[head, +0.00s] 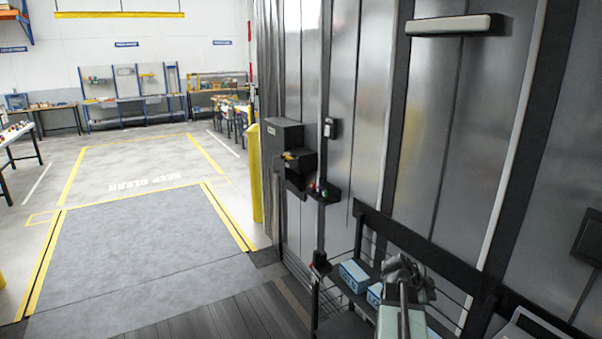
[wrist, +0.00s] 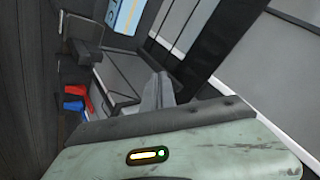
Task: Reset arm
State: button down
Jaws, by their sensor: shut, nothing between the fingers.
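My gripper (head: 403,272) is in the lower right of the head view, at the end of my pale green arm, in front of a dark wall rack. It is shut and holds nothing. In the wrist view the grey fingers (wrist: 158,90) are together near the middle, past the pale green wrist housing. The gripper's exact distance from the rack is hard to tell.
A dark rack (head: 440,260) with light blue boxes (head: 354,275) runs along the metal wall at right. A yellow post (head: 256,175) and a dark wall box (head: 284,137) stand left of it. The grey floor plate (head: 140,250) is clear. Red bins (wrist: 80,94) show in the wrist view.

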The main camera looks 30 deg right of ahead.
jog(key=w+a+f+n+t+y+b, duration=0.1)
jog(key=w+a+f+n, duration=0.15)
jog(key=w+a, duration=0.6)
jog(key=w+a+f+n+t+y+b, duration=0.1)
jog(key=w+a+f+n+y, duration=0.2)
jog(key=a, duration=1)
jog(key=w+a+f+n+t+b, duration=0.15)
jog(key=w+a+n, duration=0.35)
jog(key=a, duration=0.6)
jog(key=s+a+f+n+g+y, duration=0.1)
jog(key=s+a+f+n+y, duration=0.1)
jog(key=a+n, duration=0.6)
jog(key=s+a+f+n+g+y, duration=0.2)
jog(key=a+n, duration=0.7)
jog(key=a, duration=0.5)
jog(key=shift+s+y, duration=0.5)
jog(key=shift+s, duration=0.6)
jog(key=shift+f, duration=0.1)
